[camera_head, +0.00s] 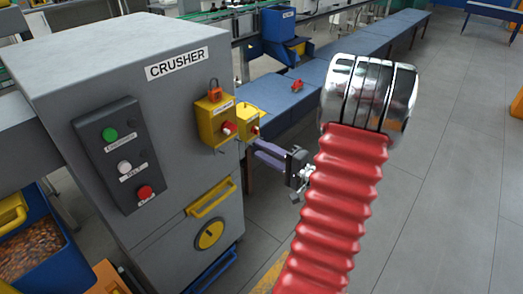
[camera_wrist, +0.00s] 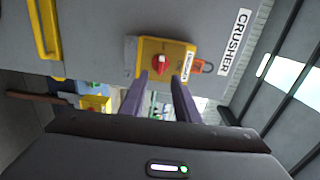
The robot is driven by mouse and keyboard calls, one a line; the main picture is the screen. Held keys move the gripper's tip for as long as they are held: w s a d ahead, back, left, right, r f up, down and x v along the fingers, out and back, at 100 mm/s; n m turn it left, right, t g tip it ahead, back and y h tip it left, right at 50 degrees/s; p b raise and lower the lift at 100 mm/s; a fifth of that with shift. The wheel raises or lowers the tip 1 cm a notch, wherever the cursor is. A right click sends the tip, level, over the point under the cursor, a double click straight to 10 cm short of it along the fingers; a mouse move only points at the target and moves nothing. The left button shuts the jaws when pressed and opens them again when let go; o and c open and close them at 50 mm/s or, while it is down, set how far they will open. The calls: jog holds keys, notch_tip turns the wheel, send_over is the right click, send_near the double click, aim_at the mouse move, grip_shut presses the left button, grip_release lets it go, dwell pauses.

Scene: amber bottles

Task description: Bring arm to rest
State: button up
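My gripper (camera_head: 268,153) is at the right side of the grey crusher cabinet (camera_head: 85,55), just below and right of the yellow switch boxes. In the wrist view its two purple fingers (camera_wrist: 160,80) are apart, with nothing held between them. A yellow switch box with a red knob (camera_wrist: 167,48) is ahead of the fingertips, with an orange padlock (camera_wrist: 204,67) at its side. In the head view one yellow box (camera_head: 215,118) carries a padlock (camera_head: 214,90) on top. A second yellow box (camera_head: 248,118) is right of it. My red ribbed arm cover hides part of the floor.
A control panel (camera_head: 119,155) with green, white and red buttons is on the cabinet front. A blue conveyor (camera_head: 345,70) runs behind, with a small red object (camera_head: 297,86) on it. A blue bin (camera_head: 35,245) stands lower left. The grey floor (camera_head: 455,170) at right is clear.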

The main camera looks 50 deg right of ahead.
jog(key=shift+m, duration=0.3)
jog(key=s+a+f+n+g+y, duration=0.25)
jog(key=a+g, duration=0.25)
jog(key=a, duration=0.3)
jog(key=s+a+f+n+g+y, duration=0.1)
jog(key=s+a+f+g, duration=0.2)
jog(key=a, duration=0.4)
jog(key=s+a+f+n+g+y, duration=0.1)
jog(key=s+a+n+g+y, duration=0.15)
jog(key=a+g, duration=0.45)
jog(key=s+a+r+n+t+h, duration=0.1)
jog(key=a+r+n+h, duration=0.5)
jog(key=a+r+n, duration=0.6)
notch_tip(320, 180, up, 3)
jog(key=shift+s+a+r+t+h, duration=0.2)
jog(key=shift+s+a+t+h, duration=0.15)
jog(key=shift+a+t, duration=0.65)
